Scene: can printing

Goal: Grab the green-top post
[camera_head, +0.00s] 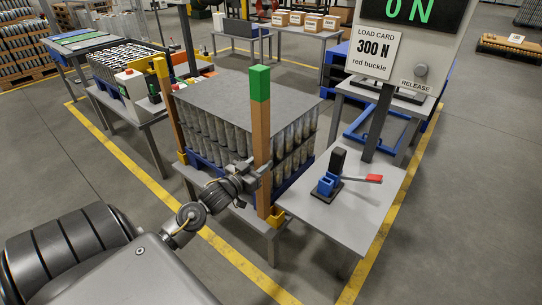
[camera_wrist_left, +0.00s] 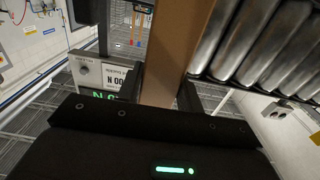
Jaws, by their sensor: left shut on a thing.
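The green-top post (camera_head: 262,135) stands upright at the near corner of a stack of cans (camera_head: 210,130). It is brown with a green block at its upper end and a yellow foot. My left gripper (camera_head: 260,174) is at the lower half of the post, its jaws shut on it. In the left wrist view the brown post (camera_wrist_left: 174,50) runs up between the two dark fingers (camera_wrist_left: 160,93). The green top is out of that view. The far finger is partly hidden in the head view. My right gripper is not in view.
A grey sheet (camera_head: 215,95) tops the cans. A grey table (camera_head: 370,205) to the right carries a blue tool (camera_head: 327,184) with a red handle (camera_head: 368,178). A load card (camera_head: 373,50) reads 300 N, red buckle. Another post (camera_head: 168,105) stands at the stack's left.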

